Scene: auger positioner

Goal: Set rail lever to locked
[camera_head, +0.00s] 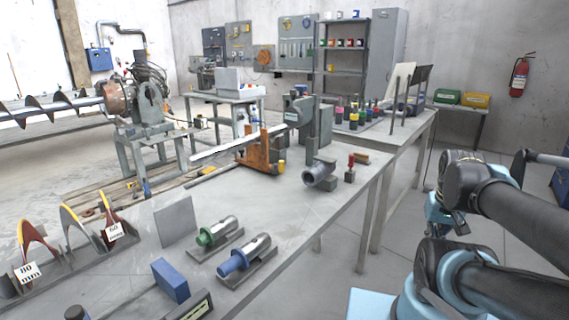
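A long pale rail (222,150) runs from the left up to a grey upright machine (318,122) on the workbench. An orange bracket (248,158) stands at the rail. A small red-topped upright piece (350,164) on a dark block stands near the bench's right edge; it may be a lever. I cannot tell for sure which part is the rail lever, or whether it is locked. Dark and light-blue links of my arm fill the lower right, apart from the bench. I cannot make out my gripper's fingers in this view.
The workbench (285,200) holds a grey cylinder (320,174), green-ended (217,232) and blue-ended (243,257) cylinders on plates, and a blue block (171,280). A second bench (405,124) with several bottles stands behind. Floor shows between bench and arm.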

